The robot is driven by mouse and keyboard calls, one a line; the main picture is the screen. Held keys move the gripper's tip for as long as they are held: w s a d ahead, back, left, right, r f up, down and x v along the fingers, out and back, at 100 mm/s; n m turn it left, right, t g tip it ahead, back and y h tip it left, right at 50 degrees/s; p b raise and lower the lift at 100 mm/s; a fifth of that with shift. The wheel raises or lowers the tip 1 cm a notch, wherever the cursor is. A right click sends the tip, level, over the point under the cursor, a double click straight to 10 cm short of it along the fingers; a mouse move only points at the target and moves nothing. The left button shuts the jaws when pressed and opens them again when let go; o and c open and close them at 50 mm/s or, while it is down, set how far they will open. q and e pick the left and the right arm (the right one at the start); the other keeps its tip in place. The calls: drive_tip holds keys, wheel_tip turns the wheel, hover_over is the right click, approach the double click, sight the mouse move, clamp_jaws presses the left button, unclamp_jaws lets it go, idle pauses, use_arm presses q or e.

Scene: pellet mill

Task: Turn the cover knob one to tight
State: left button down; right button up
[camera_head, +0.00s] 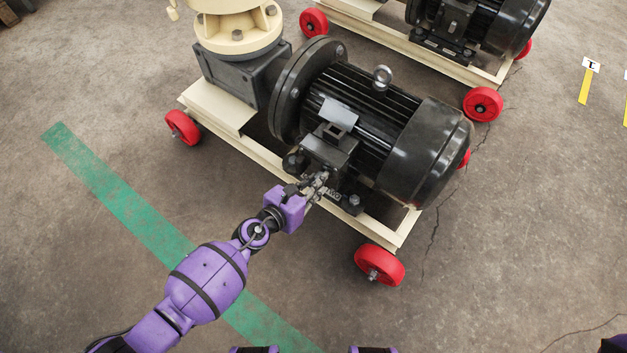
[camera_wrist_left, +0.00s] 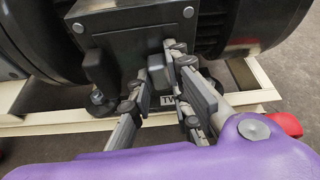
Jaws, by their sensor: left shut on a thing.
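The black motor (camera_head: 365,125) lies on a cream wheeled frame. Its terminal box (camera_head: 330,148) faces me; it also fills the upper middle of the left wrist view (camera_wrist_left: 135,40). My left gripper (camera_head: 321,181) is at the lower front of this box. In the left wrist view its fingers (camera_wrist_left: 166,84) stand on either side of a small dark grey knob-like part (camera_wrist_left: 157,73) below the box's face, and are shut on it. The part's mark or turned position cannot be read. My right gripper is not in view.
The cream frame (camera_head: 400,228) has red wheels, one at the front right (camera_head: 380,265). A pale flanged housing (camera_head: 236,30) joins the motor at the left. A second motor cart (camera_head: 455,30) stands behind. The floor in front is clear, with a green stripe (camera_head: 120,190).

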use_arm(q)
drive_tip(key=shift+r+m+p, duration=0.1)
drive_tip(key=shift+m+p, duration=0.2)
drive_tip(key=shift+m, duration=0.1)
drive_tip(key=shift+y, duration=0.3)
drive_tip(key=c, duration=1.6)
unclamp_jaws()
drive_tip(key=shift+c, duration=0.2)
drive_tip(key=shift+s, duration=0.1)
drive_tip(key=v, duration=1.1)
drive_tip(key=shift+s+a, duration=0.2)
drive_tip(key=shift+s, duration=0.15)
